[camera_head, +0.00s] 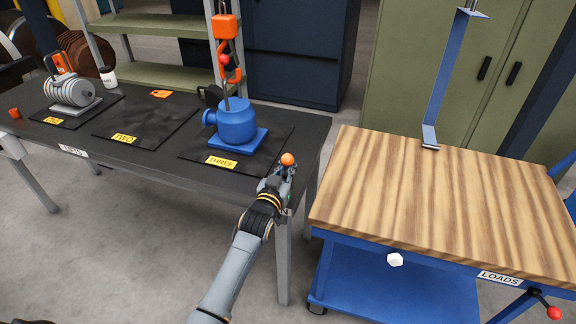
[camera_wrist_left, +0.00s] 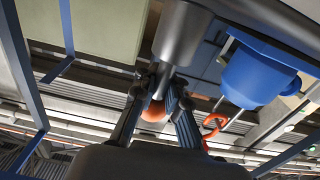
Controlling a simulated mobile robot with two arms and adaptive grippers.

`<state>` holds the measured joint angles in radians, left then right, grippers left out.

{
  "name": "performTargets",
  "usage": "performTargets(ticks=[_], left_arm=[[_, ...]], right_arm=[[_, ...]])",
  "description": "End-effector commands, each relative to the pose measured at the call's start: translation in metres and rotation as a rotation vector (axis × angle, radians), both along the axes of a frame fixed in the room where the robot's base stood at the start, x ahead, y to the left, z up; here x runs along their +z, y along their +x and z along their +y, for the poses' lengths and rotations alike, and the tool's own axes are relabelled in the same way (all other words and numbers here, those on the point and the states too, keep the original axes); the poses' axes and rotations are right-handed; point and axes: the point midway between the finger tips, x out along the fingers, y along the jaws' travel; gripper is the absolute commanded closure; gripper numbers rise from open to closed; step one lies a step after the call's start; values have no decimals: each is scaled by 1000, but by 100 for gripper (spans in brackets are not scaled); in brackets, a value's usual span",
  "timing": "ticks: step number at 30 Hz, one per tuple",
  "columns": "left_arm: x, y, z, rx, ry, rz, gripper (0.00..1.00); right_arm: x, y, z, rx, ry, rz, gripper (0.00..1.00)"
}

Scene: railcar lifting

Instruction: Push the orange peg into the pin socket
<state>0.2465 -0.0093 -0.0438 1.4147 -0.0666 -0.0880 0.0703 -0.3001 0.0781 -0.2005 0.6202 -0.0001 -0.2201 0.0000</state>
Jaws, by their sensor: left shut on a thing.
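My left gripper (camera_head: 285,168) is at the right front corner of the black bench, in front of the blue pump. Its fingers are shut on the orange peg (camera_head: 288,159), whose round orange head shows above the fingertips. In the left wrist view, the orange head (camera_wrist_left: 154,112) sits between the two fingers (camera_wrist_left: 160,95). A thick grey cylinder (camera_wrist_left: 182,35) runs close to the fingertips there; I cannot tell whether it is part of the socket. The pin socket cannot be clearly made out in either view. My right gripper is not in view.
The blue pump (camera_head: 237,123) stands on mat THREE under an orange hook (camera_head: 235,76). A grey motor (camera_head: 72,91) is on the left mat. The mat marked TWO (camera_head: 140,122) has a clear middle. A wood-topped blue cart (camera_head: 440,200) stands at right, across a gap.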

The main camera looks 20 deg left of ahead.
Motion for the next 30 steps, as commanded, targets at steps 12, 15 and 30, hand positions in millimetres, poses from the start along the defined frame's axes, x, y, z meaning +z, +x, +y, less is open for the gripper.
performTargets(ticks=[12,15,30], left_arm=[[-11,0,0,0,0,-1,100],[-14,0,0,0,0,-1,100],[-26,0,0,0,0,0,100]], right_arm=[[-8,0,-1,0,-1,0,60],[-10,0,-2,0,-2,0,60],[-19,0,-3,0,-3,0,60]])
